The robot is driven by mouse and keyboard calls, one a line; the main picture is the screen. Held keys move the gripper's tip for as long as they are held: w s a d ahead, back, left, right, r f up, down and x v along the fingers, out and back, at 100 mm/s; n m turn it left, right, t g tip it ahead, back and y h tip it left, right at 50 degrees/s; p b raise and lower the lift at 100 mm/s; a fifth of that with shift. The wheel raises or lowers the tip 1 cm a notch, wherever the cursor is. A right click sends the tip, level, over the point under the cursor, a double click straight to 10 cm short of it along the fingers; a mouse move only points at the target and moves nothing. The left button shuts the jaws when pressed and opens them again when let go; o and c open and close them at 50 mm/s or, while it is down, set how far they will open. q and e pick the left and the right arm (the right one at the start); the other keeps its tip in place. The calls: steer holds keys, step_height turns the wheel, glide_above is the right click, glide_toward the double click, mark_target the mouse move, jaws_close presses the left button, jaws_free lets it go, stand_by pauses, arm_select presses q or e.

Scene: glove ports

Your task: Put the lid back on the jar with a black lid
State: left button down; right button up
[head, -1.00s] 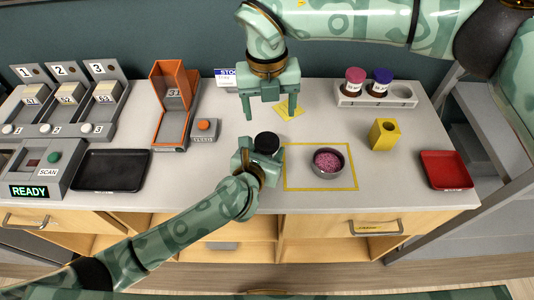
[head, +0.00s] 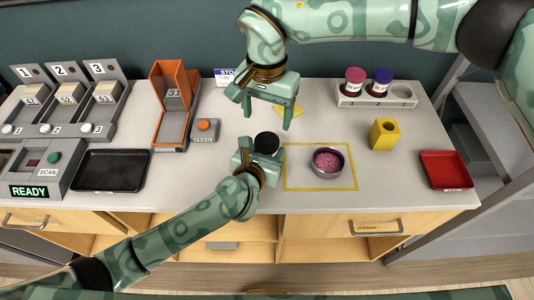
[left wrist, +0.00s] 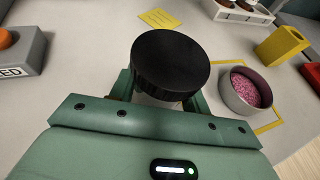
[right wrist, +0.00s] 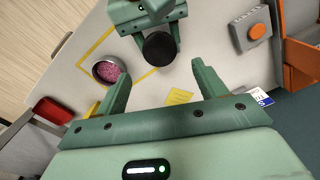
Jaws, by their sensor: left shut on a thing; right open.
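My left gripper (head: 258,160) is shut on the jar (left wrist: 158,98), near the front middle of the bench. The jar is mostly hidden by the fingers and its lid; only a pale strip shows in the left wrist view. The black lid (head: 267,142) sits on top of the jar and looks level; I cannot tell whether it is screwed tight. It also shows in the left wrist view (left wrist: 170,60) and the right wrist view (right wrist: 159,48). My right gripper (head: 268,121) is open and empty, above and just behind the lid, not touching it.
A bowl of pink grains (head: 328,163) stands inside a yellow outline to the right. Behind are a rack (head: 350,101) with red-lidded and blue-lidded jars and an empty hole, and a yellow block (head: 384,134). A red tray (head: 446,170) lies right, a black tray (head: 110,171) left.

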mark_target(267, 142)
stand_by(0.3)
steer(key=shift+f, duration=4)
steer(key=c, duration=1)
steer(key=m, duration=0.3)
steer(key=shift+m, duration=0.4)
steer(key=m, duration=0.6)
steer(key=o, duration=1.1)
steer(key=shift+s, duration=0.1)
